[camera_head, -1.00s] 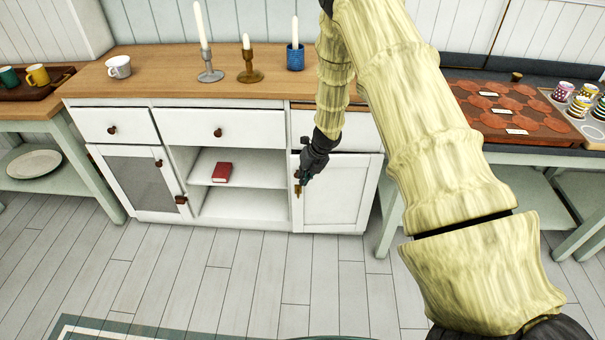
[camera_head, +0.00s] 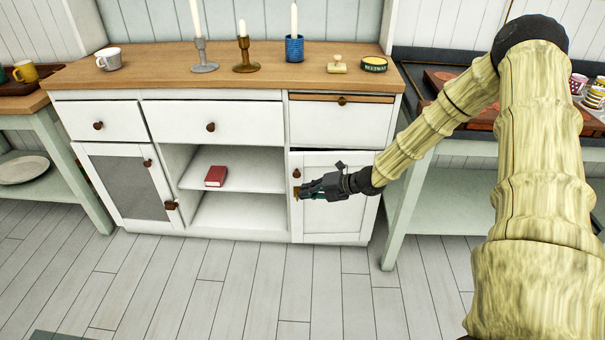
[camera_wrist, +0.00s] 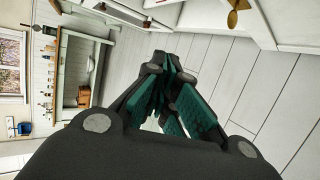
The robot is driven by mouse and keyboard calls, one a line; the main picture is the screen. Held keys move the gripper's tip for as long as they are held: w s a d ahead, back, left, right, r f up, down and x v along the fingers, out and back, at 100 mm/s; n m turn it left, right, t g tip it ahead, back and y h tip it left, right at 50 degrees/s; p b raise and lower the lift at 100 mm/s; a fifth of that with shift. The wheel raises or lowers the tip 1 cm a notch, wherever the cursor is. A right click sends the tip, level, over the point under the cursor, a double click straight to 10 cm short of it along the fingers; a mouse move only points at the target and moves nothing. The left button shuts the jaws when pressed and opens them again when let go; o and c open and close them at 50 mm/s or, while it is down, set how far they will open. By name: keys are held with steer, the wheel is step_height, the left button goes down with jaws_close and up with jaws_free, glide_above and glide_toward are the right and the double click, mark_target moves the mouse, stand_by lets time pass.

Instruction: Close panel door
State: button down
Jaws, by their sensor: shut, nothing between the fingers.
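The white panel door (camera_head: 342,215) is at the right end of the white cabinet, below a drawer. It looks shut or nearly shut; a thin dark line shows along its top, and I cannot tell whether a gap remains. Its small knob (camera_head: 297,173) and a brass piece below it are near its left edge. My gripper (camera_head: 303,192) is shut and empty in front of the door's left part, reaching in from the right. I cannot tell whether it touches the door. In the wrist view its teal-padded fingers (camera_wrist: 168,62) are together, with a brass piece (camera_wrist: 236,17) at the upper right.
The cabinet's left door (camera_head: 125,188) has a grey panel. A red book (camera_head: 215,176) lies on the open middle shelf. Candlesticks, a blue cup (camera_head: 294,48) and a tin (camera_head: 374,65) stand on the wooden top. A side table (camera_head: 440,215) stands close on the right. The floor in front is clear.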

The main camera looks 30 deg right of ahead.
steer(key=m+t+b, duration=0.1)
steer(key=t+b, duration=0.1)
steer(key=m+t+h+b, duration=0.2)
steer(key=m+t+b, duration=0.35)
steer(key=b, duration=0.85)
glide_toward(292, 157)
steer(key=shift+w+a, duration=1.1)
steer(key=shift+w, duration=0.45)
steer(key=shift+w+d, duration=0.35)
steer(key=shift+w, duration=0.3)
steer(key=shift+w, duration=0.1)
